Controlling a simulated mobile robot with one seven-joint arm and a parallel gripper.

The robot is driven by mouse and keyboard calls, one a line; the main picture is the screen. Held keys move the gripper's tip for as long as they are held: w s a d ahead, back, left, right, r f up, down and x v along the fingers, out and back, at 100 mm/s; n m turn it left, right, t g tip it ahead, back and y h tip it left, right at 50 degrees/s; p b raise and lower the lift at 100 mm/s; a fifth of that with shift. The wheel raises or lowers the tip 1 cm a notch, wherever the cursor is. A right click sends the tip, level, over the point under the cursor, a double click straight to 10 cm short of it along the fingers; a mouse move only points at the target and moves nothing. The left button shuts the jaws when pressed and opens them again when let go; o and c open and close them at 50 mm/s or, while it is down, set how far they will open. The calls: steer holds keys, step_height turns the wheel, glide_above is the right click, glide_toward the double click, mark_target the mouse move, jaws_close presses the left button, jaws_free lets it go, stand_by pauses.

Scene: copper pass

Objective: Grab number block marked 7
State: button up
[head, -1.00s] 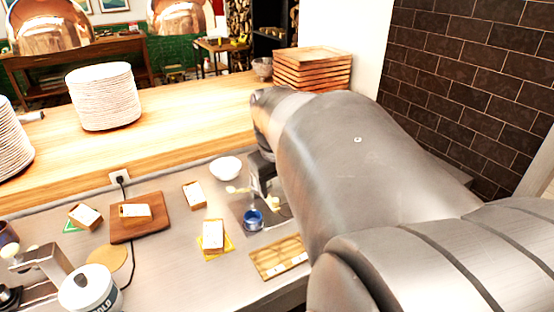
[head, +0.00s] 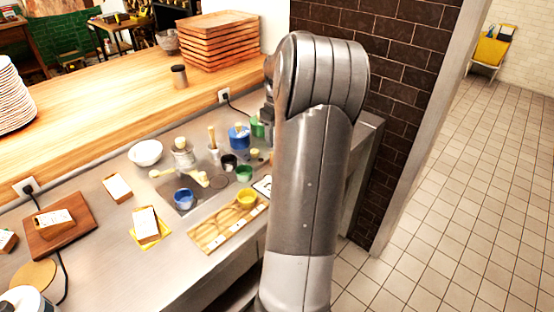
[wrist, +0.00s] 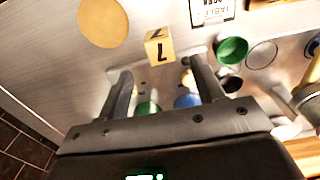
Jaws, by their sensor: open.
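A small yellow-tan block (wrist: 160,46) with black marks stands on the grey counter in the wrist view. The mark on its front face looks like a 7, and another dark mark shows on its upper face. My gripper (wrist: 163,82) is open and empty, with its two fingers spread below the block in the picture. The block lies ahead of the gap between the fingers, not between them.
A green cup (wrist: 232,50) and a black cup (wrist: 229,80) stand right of the block. A round tan disc (wrist: 103,22) lies to its left. In the head view, a wooden tray (head: 228,226), a blue cup (head: 184,199) and a white bowl (head: 145,152) share the counter.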

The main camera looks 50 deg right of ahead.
steer(key=f, duration=0.9)
steer(key=shift+s+f, duration=0.2)
steer(key=c, duration=1.1)
